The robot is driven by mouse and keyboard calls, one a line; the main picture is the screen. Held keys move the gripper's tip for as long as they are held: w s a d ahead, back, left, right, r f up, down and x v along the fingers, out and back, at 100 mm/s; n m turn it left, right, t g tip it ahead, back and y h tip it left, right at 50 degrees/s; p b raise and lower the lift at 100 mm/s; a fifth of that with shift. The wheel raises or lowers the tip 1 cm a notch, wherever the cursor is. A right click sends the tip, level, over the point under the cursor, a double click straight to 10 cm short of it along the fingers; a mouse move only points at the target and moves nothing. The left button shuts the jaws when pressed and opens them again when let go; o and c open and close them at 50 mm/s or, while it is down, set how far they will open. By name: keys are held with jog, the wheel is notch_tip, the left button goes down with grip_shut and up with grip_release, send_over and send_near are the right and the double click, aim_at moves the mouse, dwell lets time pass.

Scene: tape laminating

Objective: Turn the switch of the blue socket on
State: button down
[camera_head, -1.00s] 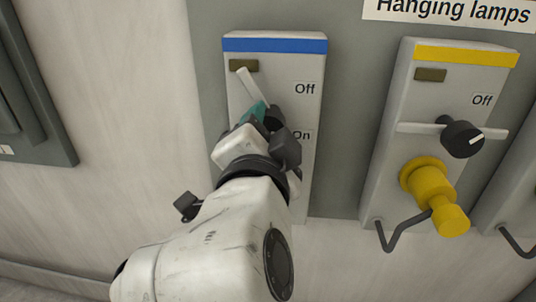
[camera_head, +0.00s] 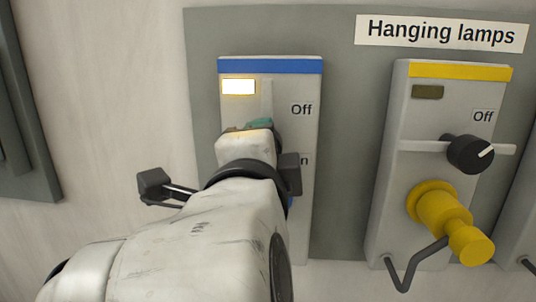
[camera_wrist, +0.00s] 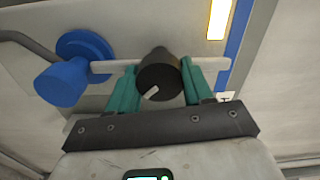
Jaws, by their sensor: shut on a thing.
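The blue socket (camera_head: 309,130) is a grey wall box with a blue top stripe and "Off" and "On" labels, the latter partly covered. Its indicator (camera_head: 238,87) glows bright white-yellow, and shows lit in the wrist view (camera_wrist: 219,18). Its switch is a black round knob (camera_wrist: 158,77) with a white mark and a pale bar behind it. The bar stands upright in the head view (camera_head: 266,97). My gripper (camera_wrist: 160,85) has its teal fingers shut on the knob, one on each side. In the head view my arm hides the knob and the socket's lower part.
A yellow-striped socket (camera_head: 389,175) stands to the right, with its own black knob (camera_head: 470,154), yellow plug (camera_head: 445,217) and dark indicator. A blue plug (camera_wrist: 72,75) sits beside the held knob. A "Hanging lamps" sign (camera_head: 442,33) is above.

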jog(key=shift+d+f, duration=0.1)
jog(key=shift+c, duration=2.3)
grip_release()
jog(key=s, duration=1)
jog(key=shift+s+a, duration=0.25)
jog(key=shift+s, duration=0.15)
